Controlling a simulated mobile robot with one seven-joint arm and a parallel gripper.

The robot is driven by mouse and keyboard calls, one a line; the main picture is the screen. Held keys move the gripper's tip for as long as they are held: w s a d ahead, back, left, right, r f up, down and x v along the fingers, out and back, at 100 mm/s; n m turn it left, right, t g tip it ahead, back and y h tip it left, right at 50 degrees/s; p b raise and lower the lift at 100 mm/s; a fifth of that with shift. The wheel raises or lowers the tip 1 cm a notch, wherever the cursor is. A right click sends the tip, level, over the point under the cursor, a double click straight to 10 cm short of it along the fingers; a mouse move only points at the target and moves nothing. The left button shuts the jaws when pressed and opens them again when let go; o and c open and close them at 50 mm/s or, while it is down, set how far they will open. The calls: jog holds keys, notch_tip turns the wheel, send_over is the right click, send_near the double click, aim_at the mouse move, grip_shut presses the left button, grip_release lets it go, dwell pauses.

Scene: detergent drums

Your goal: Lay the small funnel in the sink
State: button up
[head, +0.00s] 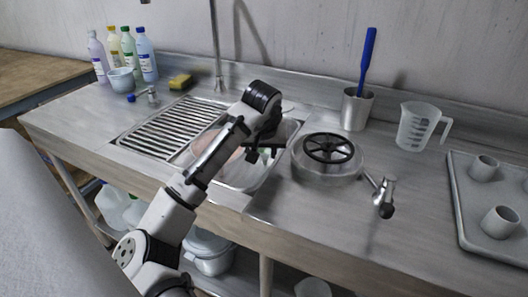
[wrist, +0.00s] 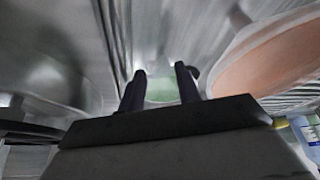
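The sink basin (head: 243,184) is set in the metal counter, and my gripper (head: 265,152) is over it, pointing down. In the wrist view the two dark fingers of my gripper (wrist: 161,72) stand apart. A pale green, translucent thing (wrist: 162,90) shows between and beyond them, blurred; it may be the small funnel, but its shape is not clear. A large round thing with a pale rim and orange-pink inside (wrist: 275,58) is to the right in the wrist view. My arm hides part of the basin in the head view.
A ribbed drainboard (head: 163,129) lies left of the basin. A clear round vessel with a black spoked wheel (head: 328,148) is close on the right. A steel cup (head: 356,110), a measuring jug (head: 417,126) and a grey tray (head: 462,215) stand farther right. Bottles (head: 128,52) are back left.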

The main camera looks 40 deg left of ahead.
jog(key=v, duration=1.2)
jog(key=shift+r, duration=0.35)
